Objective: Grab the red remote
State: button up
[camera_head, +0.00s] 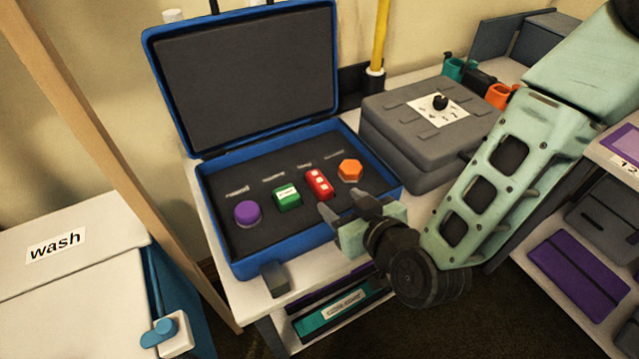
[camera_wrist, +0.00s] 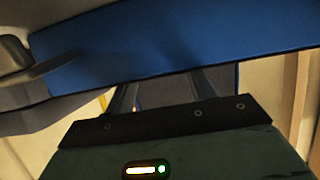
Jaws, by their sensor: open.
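The red remote (camera_head: 319,184), a small block with pale buttons, lies in the dark foam of an open blue case (camera_head: 237,258). It sits between a green block (camera_head: 287,197) and an orange hexagonal piece (camera_head: 350,170). My gripper (camera_head: 345,207) is over the case's front right part, its fingers apart and empty, just in front of the red remote. Whether the fingers touch anything cannot be told. In the wrist view, the blue case wall (camera_wrist: 180,50) crosses the picture and my gripper (camera_wrist: 165,88) points past it; the remote is not visible there.
A purple round piece (camera_head: 247,213) lies at the case's left. The case's raised lid (camera_head: 245,75) stands behind. A grey box with a dial (camera_head: 425,130) stands close on the right. A wooden post (camera_head: 110,150) and a box labelled "wash" (camera_head: 70,270) are at left.

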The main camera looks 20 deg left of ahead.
aim_at(328, 191)
jog(key=x, duration=0.4)
jog(key=shift+w+a+f, duration=0.1)
jog(key=shift+w+a, duration=0.15)
jog(key=shift+a, duration=0.05)
jog(key=c, duration=1.1)
